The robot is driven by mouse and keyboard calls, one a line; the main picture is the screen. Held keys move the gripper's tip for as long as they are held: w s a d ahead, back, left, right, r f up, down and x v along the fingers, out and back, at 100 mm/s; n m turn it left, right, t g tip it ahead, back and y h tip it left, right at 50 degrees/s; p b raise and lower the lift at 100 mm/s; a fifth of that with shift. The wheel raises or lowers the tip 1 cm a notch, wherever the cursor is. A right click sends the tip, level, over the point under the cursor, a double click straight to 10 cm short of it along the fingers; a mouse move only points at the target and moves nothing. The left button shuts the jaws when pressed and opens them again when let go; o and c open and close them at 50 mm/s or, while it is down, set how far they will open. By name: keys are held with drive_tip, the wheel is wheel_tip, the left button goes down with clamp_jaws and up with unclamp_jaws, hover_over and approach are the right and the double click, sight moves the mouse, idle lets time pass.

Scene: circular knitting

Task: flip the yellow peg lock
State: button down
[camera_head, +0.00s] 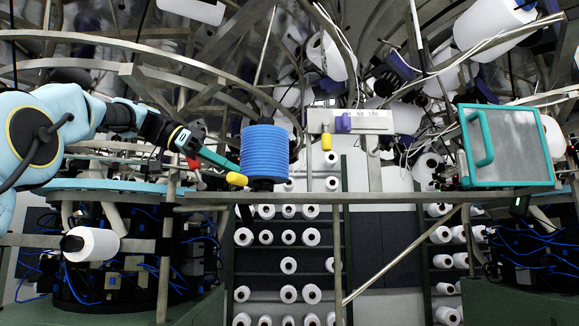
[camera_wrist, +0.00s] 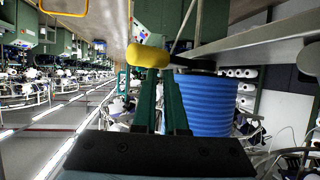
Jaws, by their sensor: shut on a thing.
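The yellow peg lock (camera_head: 237,179) sits at the lower left of a blue spool (camera_head: 264,152) in the head view. It also shows in the wrist view as a rounded yellow piece (camera_wrist: 147,56), just beyond my fingertips. My gripper (camera_head: 232,167) reaches in from the left, its green fingers pointing down to the right at the lock. In the wrist view my gripper (camera_wrist: 158,78) has its two fingers close together, shut on the yellow peg lock. The exact contact at the fingertips is partly hidden. The blue spool (camera_wrist: 207,103) stands close beside the fingers.
A second yellow lock (camera_head: 326,142) hangs under a white plate (camera_head: 350,121) right of the spool. A metal rail (camera_head: 390,197) crosses below. A teal-framed panel (camera_head: 506,145) stands at the right. A white cone (camera_head: 91,244) is at lower left.

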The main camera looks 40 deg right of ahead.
drive_tip(key=shift+d+f, duration=0.15)
idle(0.8)
drive_tip(key=r+p, duration=0.1)
drive_tip(key=s+d+r, duration=0.1)
drive_tip(key=s+d+r+p, duration=0.1)
drive_tip(key=shift+d+r+p, duration=0.15)
drive_tip(key=shift+r+p, duration=0.15)
drive_tip(key=w+a+r+p, duration=0.3)
drive_tip(key=w+a+p, duration=0.1)
drive_tip(key=w, duration=0.3)
drive_tip(key=shift+r, duration=0.4)
